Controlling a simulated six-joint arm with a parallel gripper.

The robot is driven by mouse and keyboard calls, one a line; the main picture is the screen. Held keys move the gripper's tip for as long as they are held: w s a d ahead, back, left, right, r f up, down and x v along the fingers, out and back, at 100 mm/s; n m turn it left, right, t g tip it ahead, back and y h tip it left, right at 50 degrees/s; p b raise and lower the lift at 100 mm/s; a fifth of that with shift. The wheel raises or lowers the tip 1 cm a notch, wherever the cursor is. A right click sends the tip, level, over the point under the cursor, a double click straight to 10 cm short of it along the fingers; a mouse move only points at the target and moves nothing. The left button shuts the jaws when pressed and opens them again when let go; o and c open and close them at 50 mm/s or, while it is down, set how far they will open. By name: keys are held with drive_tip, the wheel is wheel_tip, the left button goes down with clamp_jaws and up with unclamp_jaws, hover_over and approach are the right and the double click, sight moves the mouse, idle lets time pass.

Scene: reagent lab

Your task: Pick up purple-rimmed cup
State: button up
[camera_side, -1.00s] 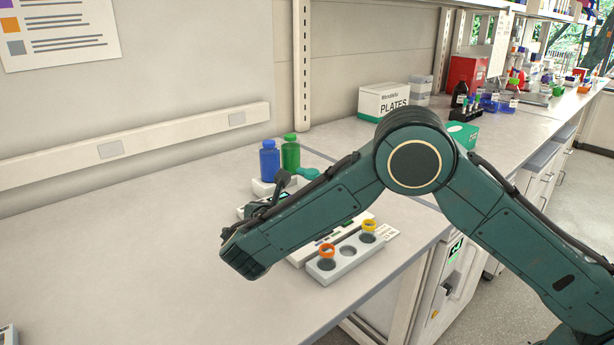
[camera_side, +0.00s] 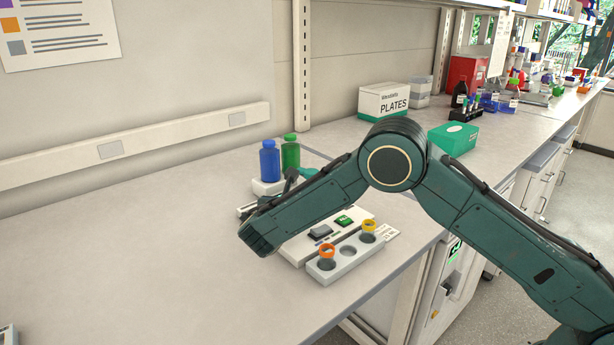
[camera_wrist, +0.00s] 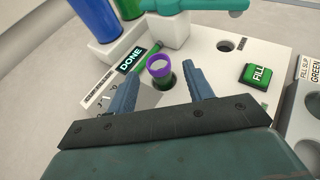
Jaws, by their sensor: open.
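The purple-rimmed cup (camera_wrist: 159,70) stands upright on the white filling station (camera_wrist: 208,57), by a dark round recess, in the wrist view. My gripper (camera_wrist: 160,82) is open, with one blue-grey finger on each side of the cup and a gap on both sides. I cannot tell whether the fingertips are level with the cup. In the side view my arm hides the cup and the fingers.
A white rack (camera_side: 345,256) holds an orange-rimmed cup (camera_side: 327,252) and a yellow-rimmed cup (camera_side: 367,230), with an empty hole between. A blue bottle (camera_side: 269,160) and a green bottle (camera_side: 291,153) stand behind the station. A green FILL button (camera_wrist: 259,76) is at right. The left bench is clear.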

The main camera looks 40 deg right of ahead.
drive_tip(key=shift+x, duration=2.05)
drive_tip(key=c, duration=1)
